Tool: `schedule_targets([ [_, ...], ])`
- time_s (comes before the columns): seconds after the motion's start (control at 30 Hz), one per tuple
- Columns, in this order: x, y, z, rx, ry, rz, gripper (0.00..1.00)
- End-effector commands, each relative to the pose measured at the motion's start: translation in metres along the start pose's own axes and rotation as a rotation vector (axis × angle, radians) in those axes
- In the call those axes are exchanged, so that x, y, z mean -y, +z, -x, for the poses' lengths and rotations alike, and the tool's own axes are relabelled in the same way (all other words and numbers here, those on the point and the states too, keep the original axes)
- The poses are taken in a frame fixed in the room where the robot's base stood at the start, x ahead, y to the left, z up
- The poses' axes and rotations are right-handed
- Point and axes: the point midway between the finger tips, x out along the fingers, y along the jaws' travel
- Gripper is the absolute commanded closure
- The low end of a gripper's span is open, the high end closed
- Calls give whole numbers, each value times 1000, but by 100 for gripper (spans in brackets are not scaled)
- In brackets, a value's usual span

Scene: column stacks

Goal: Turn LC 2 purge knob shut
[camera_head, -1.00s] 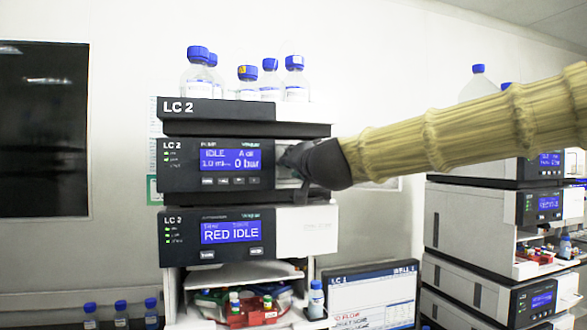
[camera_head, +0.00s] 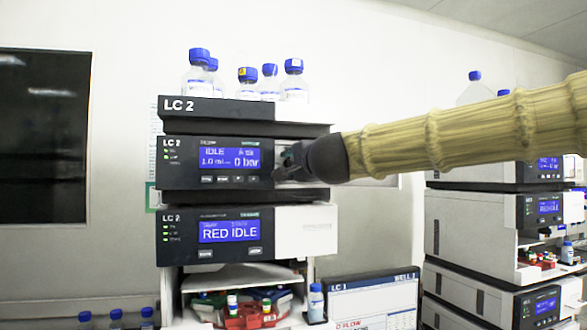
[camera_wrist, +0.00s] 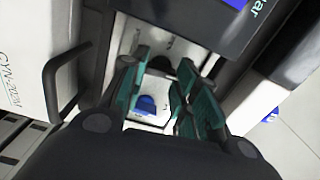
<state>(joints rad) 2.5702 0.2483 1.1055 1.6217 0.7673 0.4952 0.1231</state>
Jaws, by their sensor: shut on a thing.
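The LC 2 pump module (camera_head: 215,178) is in the upper middle of the head view, with a blue display (camera_head: 229,158) reading IDLE and 0 bar. My gripper (camera_head: 287,168) is at the bay right of that display, and its fingers hide most of the bay. In the wrist view my gripper (camera_wrist: 162,92) has its teal-padded fingers reaching into the pale bay, shut on the purge knob. The knob itself is largely hidden between the fingers, so I cannot read its angle. A blue part (camera_wrist: 147,104) shows in the bay between the fingers.
Blue-capped bottles (camera_head: 199,72) stand on top of the LC 2 stack. The autosampler module (camera_head: 230,233) is just below the pump. A dark curved handle (camera_wrist: 62,78) is left of my gripper in the wrist view. Another instrument stack (camera_head: 480,215) stands at right.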

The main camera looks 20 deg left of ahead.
Motion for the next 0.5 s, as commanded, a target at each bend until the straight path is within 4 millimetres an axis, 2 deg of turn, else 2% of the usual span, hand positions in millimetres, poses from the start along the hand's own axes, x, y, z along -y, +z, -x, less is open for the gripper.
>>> schedule_targets([
  [0.5, 0, -1, 0, -2, 0, -105, 94],
])
